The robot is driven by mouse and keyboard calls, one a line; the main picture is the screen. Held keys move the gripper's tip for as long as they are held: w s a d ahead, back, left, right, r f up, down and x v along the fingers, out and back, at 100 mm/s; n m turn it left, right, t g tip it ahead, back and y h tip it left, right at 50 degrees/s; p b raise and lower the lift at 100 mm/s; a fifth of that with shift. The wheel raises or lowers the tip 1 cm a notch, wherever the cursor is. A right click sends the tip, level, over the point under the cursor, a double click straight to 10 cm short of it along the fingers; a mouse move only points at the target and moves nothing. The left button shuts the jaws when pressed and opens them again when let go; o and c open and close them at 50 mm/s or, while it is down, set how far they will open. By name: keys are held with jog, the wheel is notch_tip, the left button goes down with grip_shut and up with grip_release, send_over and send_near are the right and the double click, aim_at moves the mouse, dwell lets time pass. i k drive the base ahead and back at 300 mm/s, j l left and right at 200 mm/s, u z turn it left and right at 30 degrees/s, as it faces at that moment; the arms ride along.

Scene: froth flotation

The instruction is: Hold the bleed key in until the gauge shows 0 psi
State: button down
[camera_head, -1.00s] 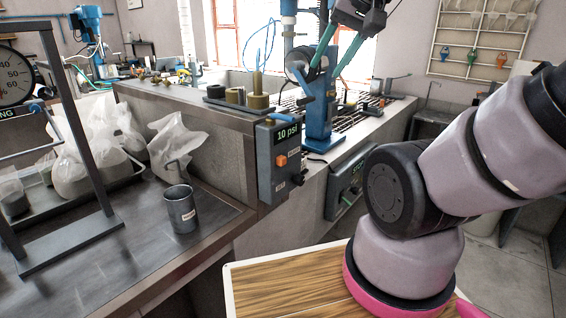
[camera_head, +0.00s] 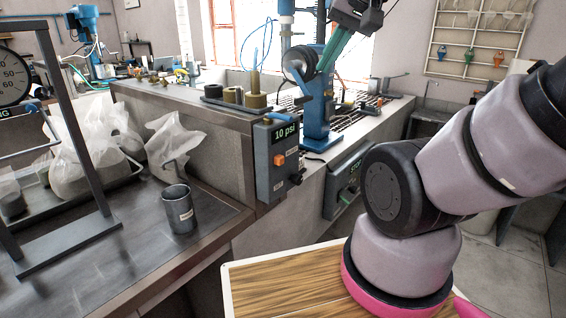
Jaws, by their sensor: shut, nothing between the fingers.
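A dark grey-blue gauge box (camera_head: 270,180) is mounted at the end of the grey bench. Its display (camera_head: 285,133) reads 10 psi in green. Below the display is an orange square key (camera_head: 279,160) with a small label beside it, and it seems to stand out from the face. A black knob (camera_head: 296,178) sits on the box's right side. My gripper (camera_head: 320,68) hangs in from the top, its teal fingers together and empty. In the picture it is above and right of the gauge box, in front of the blue machine, apart from the key.
A blue flotation machine (camera_head: 318,115) stands on the bench behind the box. A grey metal cup (camera_head: 179,208), bagged samples (camera_head: 80,160) and a dial scale (camera_head: 15,78) are left. Open air lies before the box.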

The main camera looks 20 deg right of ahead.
aim_at(278, 160)
jog(key=k+j, duration=1.15)
jog(key=i+j+z, duration=0.05)
